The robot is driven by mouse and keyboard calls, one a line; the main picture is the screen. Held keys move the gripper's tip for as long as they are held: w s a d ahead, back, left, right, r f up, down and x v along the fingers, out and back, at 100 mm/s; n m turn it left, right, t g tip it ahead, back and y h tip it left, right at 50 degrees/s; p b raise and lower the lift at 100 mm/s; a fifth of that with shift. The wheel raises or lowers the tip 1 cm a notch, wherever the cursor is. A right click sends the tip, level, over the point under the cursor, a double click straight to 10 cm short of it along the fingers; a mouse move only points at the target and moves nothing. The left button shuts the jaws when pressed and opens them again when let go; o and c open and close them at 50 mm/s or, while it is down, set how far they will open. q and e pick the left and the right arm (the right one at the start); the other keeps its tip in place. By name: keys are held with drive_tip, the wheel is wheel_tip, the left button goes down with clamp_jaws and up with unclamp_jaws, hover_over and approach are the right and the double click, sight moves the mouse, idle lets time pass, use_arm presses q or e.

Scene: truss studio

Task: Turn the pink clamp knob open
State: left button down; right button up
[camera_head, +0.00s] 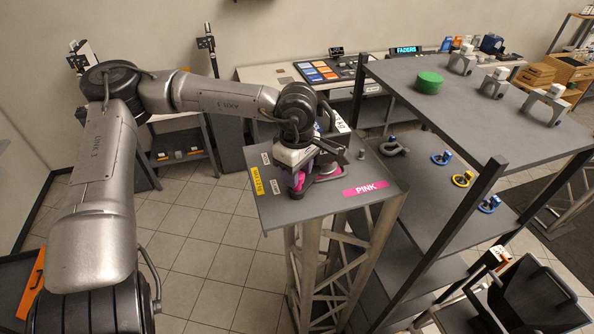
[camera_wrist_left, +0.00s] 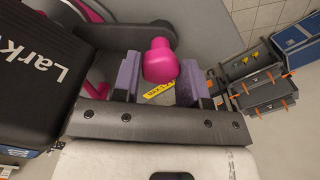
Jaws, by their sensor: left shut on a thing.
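The pink clamp knob (camera_wrist_left: 160,62) sits between the two purple fingers of my left gripper (camera_wrist_left: 158,78) in the left wrist view. The gripper is shut on it. In the head view my left gripper (camera_head: 297,180) is low over the grey stand top (camera_head: 277,216), and pink clamp parts (camera_head: 326,177) show beside it. The arm and gripper hide much of the clamp. A dark lever-like arm (camera_wrist_left: 140,36) and a pink curved part (camera_wrist_left: 85,12) lie behind the knob in the wrist view. My right gripper is not in view.
The stand top bears a pink "PINK" label (camera_head: 365,189) and a yellow label (camera_head: 257,181). A dark shelf rack (camera_head: 440,110) stands close on the right, with a green cylinder (camera_head: 429,82) and several grey clamps. A desk with a control panel (camera_head: 331,70) is behind.

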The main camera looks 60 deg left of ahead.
use_arm(q)
drive_tip(key=shift+f+m+b, duration=0.2)
drive_tip(key=shift+m+b, duration=0.8)
drive_tip(key=shift+b, duration=0.6)
drive_tip(key=m+b, duration=0.2)
drive_tip(key=shift+r+m, duration=0.1)
drive_tip(key=shift+m, duration=0.2)
drive_tip(key=shift+m+b, duration=0.4)
drive_tip(key=shift+m, duration=0.1)
drive_tip(key=shift+r, duration=0.15)
drive_tip(key=c, duration=0.7)
unclamp_jaws()
drive_tip(key=shift+o, duration=0.2)
